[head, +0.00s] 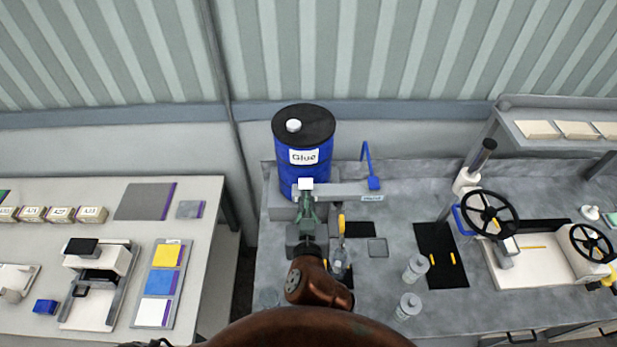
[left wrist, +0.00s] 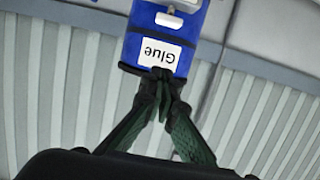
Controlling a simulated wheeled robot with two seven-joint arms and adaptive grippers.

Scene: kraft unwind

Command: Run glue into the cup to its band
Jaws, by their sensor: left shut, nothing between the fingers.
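The blue drum (head: 290,160) with a black lid and a "Glue" label stands at the back of the bench; it also shows upside down in the left wrist view (left wrist: 132,50). My left gripper (head: 307,194) is shut and empty in front of the drum, its tips near a small white block (head: 305,184). In the left wrist view its fingertips (left wrist: 161,73) overlap the lower edge of the label; contact cannot be told. A yellow handle (head: 341,223) is right of the gripper. A clear cup (head: 341,270) stands below it, partly hidden by my arm; its band and contents cannot be made out.
Two more clear lidded containers (head: 415,268) (head: 408,307) stand to the right. A blue lever (head: 368,165) rises beside the drum. A machine with black handwheels (head: 490,214) fills the right side. A separate table (head: 205,200) with boxes and colored cards is at left.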

